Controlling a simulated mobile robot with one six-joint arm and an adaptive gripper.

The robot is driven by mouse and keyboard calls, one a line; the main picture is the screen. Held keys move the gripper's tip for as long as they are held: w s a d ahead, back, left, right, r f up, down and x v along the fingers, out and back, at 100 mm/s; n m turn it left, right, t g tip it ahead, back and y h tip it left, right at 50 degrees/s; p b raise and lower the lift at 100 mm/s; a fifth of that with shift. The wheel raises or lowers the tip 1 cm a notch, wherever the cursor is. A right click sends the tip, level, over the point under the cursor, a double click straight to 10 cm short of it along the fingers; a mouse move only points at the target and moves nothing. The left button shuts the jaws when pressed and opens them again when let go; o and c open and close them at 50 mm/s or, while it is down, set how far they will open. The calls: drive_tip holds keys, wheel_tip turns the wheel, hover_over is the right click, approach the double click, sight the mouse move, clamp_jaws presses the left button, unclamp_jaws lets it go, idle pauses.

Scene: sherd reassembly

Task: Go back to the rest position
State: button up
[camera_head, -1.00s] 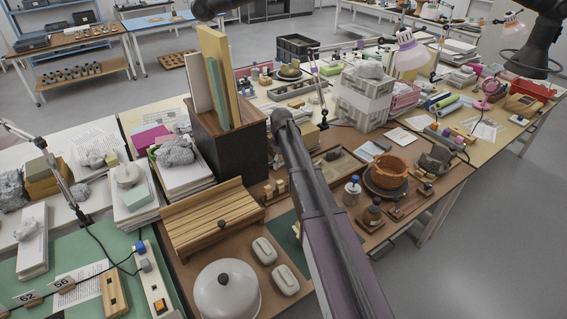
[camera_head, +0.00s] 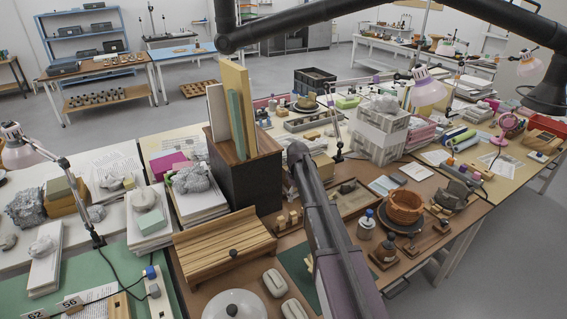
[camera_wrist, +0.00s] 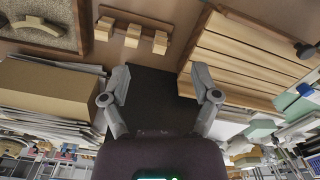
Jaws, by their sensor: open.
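My gripper (camera_wrist: 160,80) is open in the wrist view, with its two grey fingers apart and nothing between them. A dark box face (camera_wrist: 158,100) shows behind the gap. The slatted wooden rack (camera_wrist: 250,65) is to the right of the fingers; it also shows in the head view (camera_head: 222,248). The gripper itself cannot be made out in the head view, where my dark arm links cross the picture. The terracotta pot (camera_head: 405,205) stands on a dark round stand, away to the right of the arm link.
The dark wooden cabinet (camera_head: 245,172) holds tall upright boards (camera_head: 235,105). A white dome (camera_head: 235,305) and two pale oblong blocks (camera_head: 274,282) lie in front of the rack. Desk lamps (camera_head: 428,92) rise above the crowded tables. Open floor (camera_head: 480,275) shows at lower right.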

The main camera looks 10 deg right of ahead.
drive_tip(key=shift+s, duration=0.1)
drive_tip(key=s+m, duration=0.8)
drive_tip(key=s, duration=2)
drive_tip(key=shift+s+d, duration=0.4)
drive_tip(key=shift+d, duration=0.05)
drive_tip(key=shift+c, duration=0.2)
